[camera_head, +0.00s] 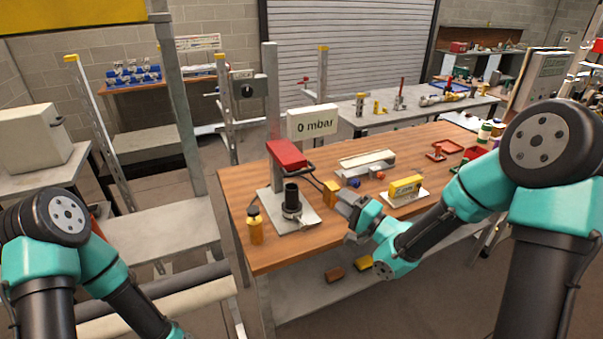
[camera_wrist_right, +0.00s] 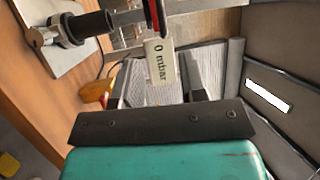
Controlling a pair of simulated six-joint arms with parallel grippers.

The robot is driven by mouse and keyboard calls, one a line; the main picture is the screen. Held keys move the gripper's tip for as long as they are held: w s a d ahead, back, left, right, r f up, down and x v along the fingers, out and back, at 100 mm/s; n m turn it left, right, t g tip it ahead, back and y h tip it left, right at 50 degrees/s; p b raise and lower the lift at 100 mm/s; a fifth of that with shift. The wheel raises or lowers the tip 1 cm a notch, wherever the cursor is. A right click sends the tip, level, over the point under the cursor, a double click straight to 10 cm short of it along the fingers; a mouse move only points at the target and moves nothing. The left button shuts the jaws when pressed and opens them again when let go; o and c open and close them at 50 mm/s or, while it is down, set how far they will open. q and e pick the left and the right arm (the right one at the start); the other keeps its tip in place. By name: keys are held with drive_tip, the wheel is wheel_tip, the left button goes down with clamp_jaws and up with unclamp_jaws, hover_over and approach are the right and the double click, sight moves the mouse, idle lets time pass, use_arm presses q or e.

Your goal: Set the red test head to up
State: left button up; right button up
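The red test head (camera_head: 287,154) is mounted on a grey post above a metal base plate (camera_head: 270,206) on the wooden bench. A dark handle bar sticks out from its right side. A black upright cylinder (camera_head: 292,194) stands on the plate below it; it also shows in the right wrist view (camera_wrist_right: 88,25). A red edge of the head (camera_wrist_right: 154,15) shows at the top of that view. My right gripper (camera_head: 333,198) is right of the plate, below the head, apart from it. Its fingers (camera_wrist_right: 157,90) are spread with nothing between them. My left gripper is out of view.
A "0 mbar" sign (camera_head: 313,121) stands behind the head. A yellow gauge block (camera_head: 405,187) and a white-topped block (camera_head: 366,160) lie to the right on the bench (camera_head: 240,183).

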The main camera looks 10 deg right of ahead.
sight(301, 172)
drive_tip(key=x, duration=1.5)
drive_tip(key=shift+w+a, duration=0.25)
drive_tip(key=shift+w, duration=0.05)
clamp_jaws()
